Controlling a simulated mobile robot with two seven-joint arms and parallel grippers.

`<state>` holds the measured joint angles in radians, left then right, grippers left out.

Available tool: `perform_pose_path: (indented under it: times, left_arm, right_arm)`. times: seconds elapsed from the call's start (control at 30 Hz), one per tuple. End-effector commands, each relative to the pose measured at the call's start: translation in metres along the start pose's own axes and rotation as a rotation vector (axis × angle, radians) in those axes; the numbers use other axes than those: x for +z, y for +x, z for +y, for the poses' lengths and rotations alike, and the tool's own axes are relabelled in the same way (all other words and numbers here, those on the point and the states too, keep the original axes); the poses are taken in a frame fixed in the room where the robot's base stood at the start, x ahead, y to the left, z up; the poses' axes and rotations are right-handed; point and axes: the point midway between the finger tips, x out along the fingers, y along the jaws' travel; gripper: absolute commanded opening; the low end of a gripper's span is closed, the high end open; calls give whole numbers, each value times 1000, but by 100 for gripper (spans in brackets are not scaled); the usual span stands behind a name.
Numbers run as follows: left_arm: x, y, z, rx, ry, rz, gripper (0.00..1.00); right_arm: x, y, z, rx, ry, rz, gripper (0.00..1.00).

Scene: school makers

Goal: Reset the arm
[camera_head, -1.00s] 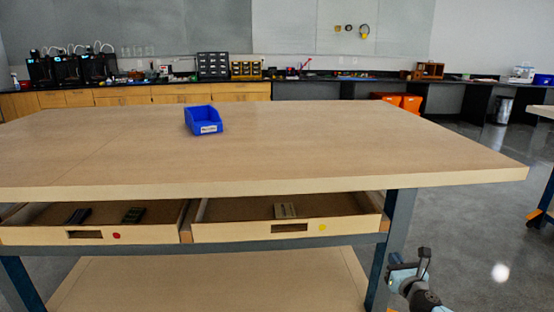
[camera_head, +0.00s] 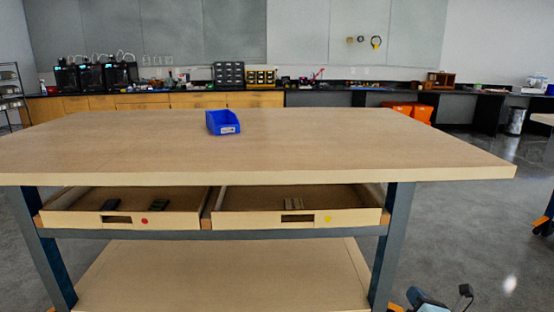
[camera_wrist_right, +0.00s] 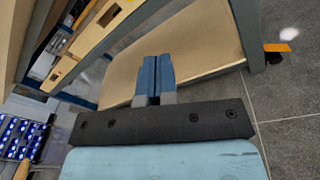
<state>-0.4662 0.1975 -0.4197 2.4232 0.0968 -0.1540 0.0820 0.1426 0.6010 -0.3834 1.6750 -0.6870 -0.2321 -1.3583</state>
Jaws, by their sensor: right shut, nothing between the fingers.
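My right gripper (camera_head: 466,291) shows only in small part at the bottom right edge of the head view, low beside the table's right leg. In the right wrist view my right gripper (camera_wrist_right: 154,80) is shut, its two blue fingers together with nothing between them. Behind the fingers lies the table's lower shelf (camera_wrist_right: 190,45). My left gripper is not in view.
The wooden table (camera_head: 270,150) bears a blue bin (camera_head: 223,123). Below, a left drawer (camera_head: 125,219) with a red dot and a right drawer (camera_head: 260,217) with a yellow dot stand open, with small items inside. Clear floor (camera_head: 460,230) lies right of the table.

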Motion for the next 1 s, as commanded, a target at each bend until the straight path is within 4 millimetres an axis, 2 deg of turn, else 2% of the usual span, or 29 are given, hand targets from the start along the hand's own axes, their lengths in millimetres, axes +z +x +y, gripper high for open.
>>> perform_pose_path:
  times: [0.03,0.17,0.3,0.47,0.7,0.77,1.0]
  left_arm:
    - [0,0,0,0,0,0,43]
    - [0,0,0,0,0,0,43]
    - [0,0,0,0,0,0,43]
    - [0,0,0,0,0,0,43]
    - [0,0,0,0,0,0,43]
    - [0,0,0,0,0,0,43]
    - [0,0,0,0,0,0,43]
  right_arm:
    - [-15,-17,15,25,133,31,0]
    - [-46,-65,60,81,564,128,0]
    - [-70,-134,121,107,1144,282,0]
    - [-74,-199,177,78,1700,448,0]
    - [-57,-274,238,-31,2332,660,0]
    - [-50,-291,252,-68,2475,712,0]
    - [-40,-275,274,35,2623,650,0]
